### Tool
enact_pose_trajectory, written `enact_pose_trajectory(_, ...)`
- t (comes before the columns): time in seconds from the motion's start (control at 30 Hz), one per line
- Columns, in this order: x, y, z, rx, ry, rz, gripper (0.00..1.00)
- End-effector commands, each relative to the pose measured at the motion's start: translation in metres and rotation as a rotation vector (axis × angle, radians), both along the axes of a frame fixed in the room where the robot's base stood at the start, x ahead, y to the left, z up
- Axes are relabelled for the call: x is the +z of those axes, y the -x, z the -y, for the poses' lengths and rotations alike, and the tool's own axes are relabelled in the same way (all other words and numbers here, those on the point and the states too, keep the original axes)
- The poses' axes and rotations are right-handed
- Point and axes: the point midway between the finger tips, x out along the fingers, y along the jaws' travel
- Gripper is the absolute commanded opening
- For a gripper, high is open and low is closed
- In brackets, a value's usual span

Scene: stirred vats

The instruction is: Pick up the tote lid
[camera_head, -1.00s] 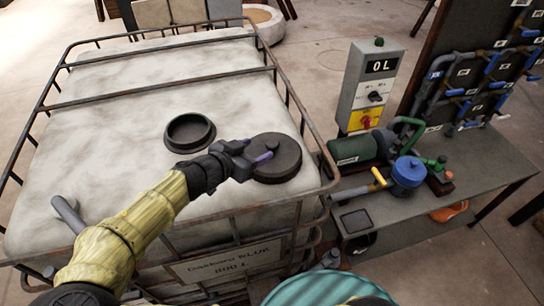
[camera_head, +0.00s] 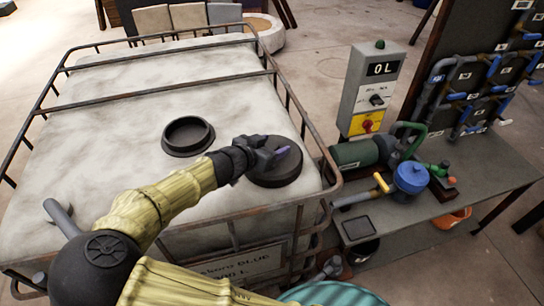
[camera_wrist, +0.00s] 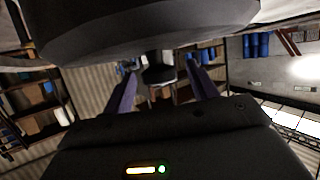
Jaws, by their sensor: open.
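The tote lid (camera_head: 281,178) is a dark round disc with a raised rim. It lies on the white tote top (camera_head: 110,130), near its right front corner, to the right of the open round filler neck (camera_head: 187,137). My gripper (camera_head: 274,155) is at the lid, overlapping its upper left part in the head view. In the wrist view, the lid (camera_wrist: 150,28) fills the top, close to the two purple fingers of my gripper (camera_wrist: 164,78). The fingers are spread with nothing between them. I cannot tell whether they touch the lid.
A rusty metal cage (camera_head: 52,100) surrounds the tote, and its bars cross above the top. A control box (camera_head: 372,90) reading "0 L" and a blue-capped pump (camera_head: 410,177) stand on a bench (camera_head: 485,160) to the right. The rest of the tote top looks clear.

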Motion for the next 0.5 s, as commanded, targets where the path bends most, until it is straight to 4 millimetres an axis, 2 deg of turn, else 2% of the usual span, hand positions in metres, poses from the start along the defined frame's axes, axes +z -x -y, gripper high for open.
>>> enact_pose_trajectory(0.1,-0.009,-0.013,0.010,-0.002,0.001,0.000,0.58)
enact_pose_trajectory(0.2,-0.010,-0.017,0.013,0.000,0.000,0.000,0.58)
enact_pose_trajectory(0.5,-0.010,-0.017,0.013,0.001,0.000,0.000,0.58)
